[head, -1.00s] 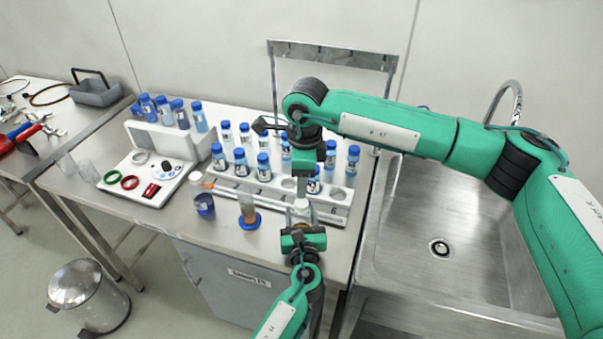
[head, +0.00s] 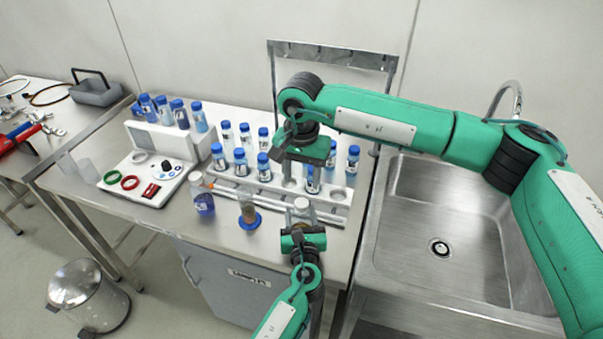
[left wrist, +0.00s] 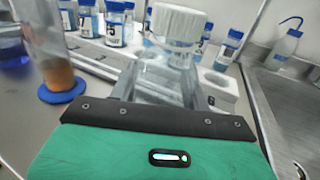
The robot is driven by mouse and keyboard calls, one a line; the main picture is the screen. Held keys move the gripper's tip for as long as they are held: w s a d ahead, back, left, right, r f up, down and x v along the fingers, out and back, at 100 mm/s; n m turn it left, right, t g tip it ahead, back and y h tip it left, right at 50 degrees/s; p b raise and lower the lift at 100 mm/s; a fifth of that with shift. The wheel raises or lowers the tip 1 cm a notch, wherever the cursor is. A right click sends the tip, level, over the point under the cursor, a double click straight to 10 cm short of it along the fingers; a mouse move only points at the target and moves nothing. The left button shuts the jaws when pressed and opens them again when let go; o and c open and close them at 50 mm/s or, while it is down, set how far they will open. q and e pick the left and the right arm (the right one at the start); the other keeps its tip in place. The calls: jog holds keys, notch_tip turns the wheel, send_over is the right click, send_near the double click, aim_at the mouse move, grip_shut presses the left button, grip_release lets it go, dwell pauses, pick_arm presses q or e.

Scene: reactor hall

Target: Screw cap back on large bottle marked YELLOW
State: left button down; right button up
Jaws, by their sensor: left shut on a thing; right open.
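My left gripper (head: 303,240) is shut on a clear bottle (head: 302,213) at the front right of the bench. The left wrist view shows the clear bottle (left wrist: 165,85) upright between the fingers, with a white ribbed cap (left wrist: 180,22) on its top. I cannot tell whether the cap is screwed tight. No YELLOW marking is readable on the bottle. My right gripper (head: 305,160) is open over the right part of the bottle rack, behind and above the held bottle. Its fingers hide part of the rack, and nothing shows between them.
A white rack (head: 330,197) holds several blue-capped bottles close behind the held one. A tube on a blue base (head: 248,215) and a vessel of dark blue liquid (head: 204,203) stand to the left. A steel sink (head: 440,215) lies right. The bench's front edge is near.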

aim_at(302, 203)
jog(key=shift+f, duration=0.1)
jog(key=shift+f, duration=3.95)
jog(key=shift+c, duration=0.2)
